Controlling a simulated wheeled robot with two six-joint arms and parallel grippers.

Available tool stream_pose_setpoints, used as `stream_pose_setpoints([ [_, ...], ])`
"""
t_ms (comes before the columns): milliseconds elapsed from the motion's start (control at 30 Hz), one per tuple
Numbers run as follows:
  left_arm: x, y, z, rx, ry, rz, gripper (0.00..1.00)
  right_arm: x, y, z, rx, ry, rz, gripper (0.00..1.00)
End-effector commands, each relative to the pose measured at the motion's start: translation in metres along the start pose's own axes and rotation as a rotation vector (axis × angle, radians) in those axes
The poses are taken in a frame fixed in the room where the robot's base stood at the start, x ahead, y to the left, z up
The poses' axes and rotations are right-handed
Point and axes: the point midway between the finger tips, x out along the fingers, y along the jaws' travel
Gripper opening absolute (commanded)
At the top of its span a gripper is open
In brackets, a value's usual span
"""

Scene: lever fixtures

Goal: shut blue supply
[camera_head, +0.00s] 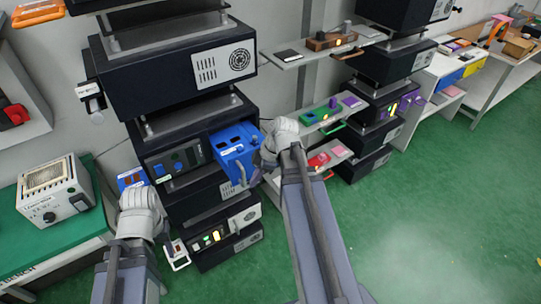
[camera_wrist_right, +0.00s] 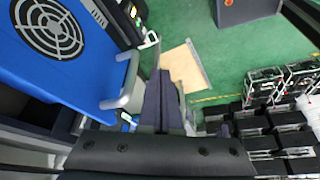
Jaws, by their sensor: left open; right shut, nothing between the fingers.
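The blue supply (camera_head: 233,146) sticks out of its bay in the black rack, with openings showing on its top and a pale handle (camera_head: 241,173) on its front. In the right wrist view its blue face with a round fan grille (camera_wrist_right: 50,28) fills the upper left, and the pale handle (camera_wrist_right: 128,82) stands out from it. My right gripper (camera_head: 256,178) is shut and empty, close beside the handle; contact is unclear. Its fingers (camera_wrist_right: 163,98) point up the right wrist view. My left gripper (camera_head: 166,240) is open, low at the rack's left side, mostly hidden by its wrist.
A lever with a pale frame and red part (camera_head: 178,254) sits beside my left gripper. A green bench (camera_head: 32,238) with a beige power unit (camera_head: 52,190) stands at left. Shelves with small parts (camera_head: 322,118) and a second rack stand right. Green floor (camera_head: 440,210) is clear at right.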

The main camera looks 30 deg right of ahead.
Motion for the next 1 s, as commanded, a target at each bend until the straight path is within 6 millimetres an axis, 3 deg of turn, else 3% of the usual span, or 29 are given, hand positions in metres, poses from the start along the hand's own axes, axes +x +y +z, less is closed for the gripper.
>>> stream_pose_setpoints([
  [33, -0.007, -0.001, 0.0, 0.0, 0.0, 0.0, 0.5, -0.018, 0.013, 0.017, -0.045, 0.034, 0.032, 0.0],
  [200, -0.016, -0.002, 0.001, -0.001, 0.0, 0.0, 0.5, -0.06, 0.039, 0.063, -0.241, 0.114, 0.15, 0.0],
  [467, -0.021, -0.002, 0.001, -0.002, 0.0, 0.0, 0.5, -0.095, 0.053, 0.102, -0.406, 0.143, 0.269, 0.0],
  [767, -0.015, -0.001, 0.001, -0.001, 0.0, 0.0, 0.5, -0.09, 0.055, 0.105, -0.428, 0.144, 0.281, 0.0],
  [1000, 0.017, 0.002, -0.001, 0.004, 0.0, -0.001, 0.5, -0.053, 0.063, 0.1, -0.429, 0.144, 0.28, 0.0],
])
